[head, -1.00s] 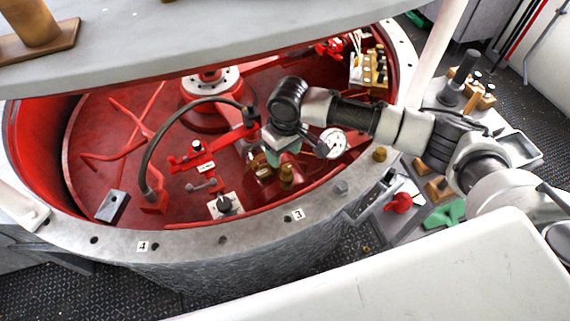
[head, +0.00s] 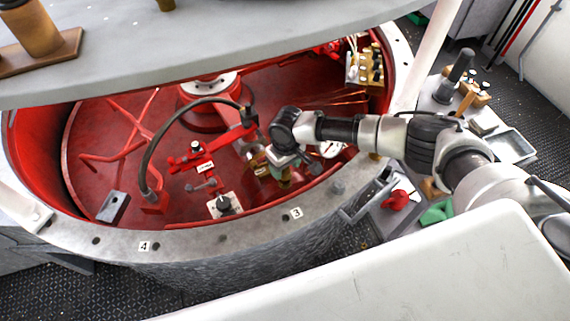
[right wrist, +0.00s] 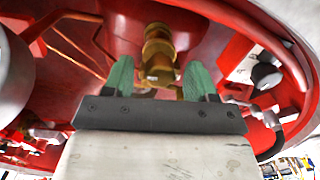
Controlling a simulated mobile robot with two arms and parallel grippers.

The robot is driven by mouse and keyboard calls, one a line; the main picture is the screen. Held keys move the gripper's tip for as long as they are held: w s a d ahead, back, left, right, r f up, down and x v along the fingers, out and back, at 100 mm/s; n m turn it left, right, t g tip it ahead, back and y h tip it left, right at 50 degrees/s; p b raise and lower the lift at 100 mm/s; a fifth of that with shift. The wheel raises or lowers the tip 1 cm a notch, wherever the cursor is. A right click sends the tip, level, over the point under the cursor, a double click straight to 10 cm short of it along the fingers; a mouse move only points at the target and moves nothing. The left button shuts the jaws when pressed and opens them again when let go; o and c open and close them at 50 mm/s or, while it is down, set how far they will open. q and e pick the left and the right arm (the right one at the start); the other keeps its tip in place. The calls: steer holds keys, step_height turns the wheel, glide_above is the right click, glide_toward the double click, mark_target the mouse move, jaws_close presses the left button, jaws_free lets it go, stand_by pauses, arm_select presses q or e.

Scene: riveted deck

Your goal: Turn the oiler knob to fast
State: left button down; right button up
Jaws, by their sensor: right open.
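A black knob (head: 224,202) sits on a pale square plate on the red floor of the round well, near its front rim. It also shows at the right of the right wrist view (right wrist: 266,75). Its markings are too small to read. My right gripper (head: 287,164) is inside the well, to the right of the knob and apart from it. In the right wrist view its green fingers (right wrist: 158,75) are open, with a brass fitting (right wrist: 158,50) showing between and beyond them. I cannot tell whether they touch it. My left gripper is out of view.
A black hose (head: 158,145) arches over the left of the well. A small red lever (head: 195,160) stands behind the knob. The grey rim (head: 205,241) surrounds the well. A pressure gauge (head: 331,149) is partly hidden behind my right arm.

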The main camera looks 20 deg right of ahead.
steer(key=shift+c, duration=0.2)
steer(key=c, duration=0.9)
